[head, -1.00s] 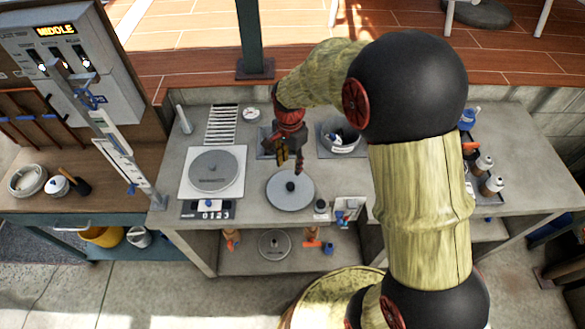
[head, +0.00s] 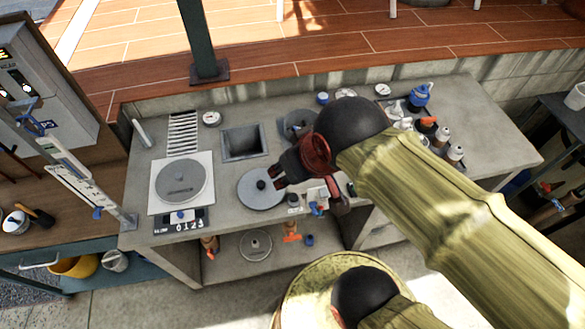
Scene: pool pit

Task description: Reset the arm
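My arm (head: 440,210) comes in from the lower right and reaches over the counter (head: 225,215). My gripper (head: 302,180) is dark with a red collar and hangs over the front middle of the counter, just right of the round grey lid (head: 258,195). The gripper seems to hold nothing, but its fingers are small and partly hidden, so I cannot tell whether they are open. My black wrist joint covers part of the counter behind it.
A scale (head: 181,184) stands left of the lid, with a square opening (head: 241,143) behind. A round grey container (head: 297,124) is partly hidden by my wrist. A blue kettle (head: 420,97) and bottles (head: 453,155) stand right. A post (head: 199,40) rises behind.

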